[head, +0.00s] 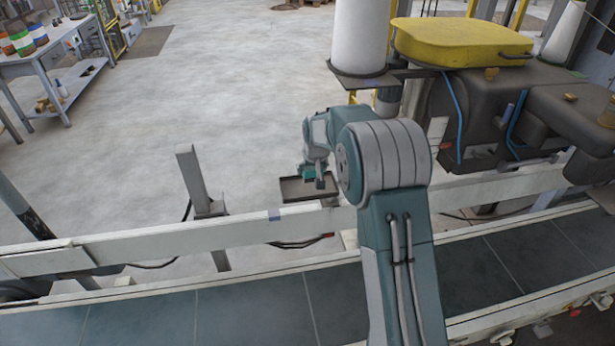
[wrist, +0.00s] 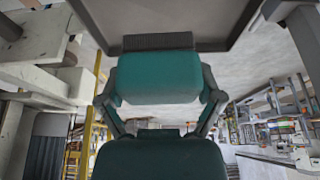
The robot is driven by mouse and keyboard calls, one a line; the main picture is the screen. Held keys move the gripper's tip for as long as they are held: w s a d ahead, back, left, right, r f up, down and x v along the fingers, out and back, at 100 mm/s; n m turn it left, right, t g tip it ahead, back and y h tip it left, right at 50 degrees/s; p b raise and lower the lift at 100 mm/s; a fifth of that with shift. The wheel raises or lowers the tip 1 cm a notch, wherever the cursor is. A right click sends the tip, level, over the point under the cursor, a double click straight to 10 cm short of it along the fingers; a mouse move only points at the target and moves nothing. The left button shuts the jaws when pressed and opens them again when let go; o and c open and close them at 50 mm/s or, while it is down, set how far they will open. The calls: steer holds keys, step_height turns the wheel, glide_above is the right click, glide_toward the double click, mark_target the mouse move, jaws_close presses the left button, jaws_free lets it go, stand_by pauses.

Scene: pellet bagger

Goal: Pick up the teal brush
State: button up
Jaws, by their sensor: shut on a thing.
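The teal brush (wrist: 158,78) is a teal block with a dark ribbed strip, seemingly bristles, along its far edge. In the wrist view it sits between the two fingers of my gripper (wrist: 160,92), which is shut on it from both sides. In the head view the brush (head: 306,172) is a small teal patch at my gripper (head: 313,177), partly hidden by the fingers. They are over the small dark tray (head: 290,198), whose raised rim also shows at the top of the wrist view. I cannot tell whether the brush touches the tray.
A pale rail (head: 150,238) and the conveyor belt (head: 250,308) run across the front. A thin grey post (head: 193,180) stands left of the tray. Dark machinery with a yellow cover (head: 450,42) fills the right. A workbench (head: 60,52) stands far left; the floor between is open.

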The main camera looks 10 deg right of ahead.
steer(key=r, duration=0.1)
steer(key=s+d+r, duration=0.2)
steer(key=shift+s+r, duration=0.15)
steer(key=shift+r, duration=0.25)
steer(key=s+d+r, duration=0.4)
steer(key=s+d, duration=0.2)
steer(key=s, duration=0.1)
steer(key=shift+s+r, duration=0.2)
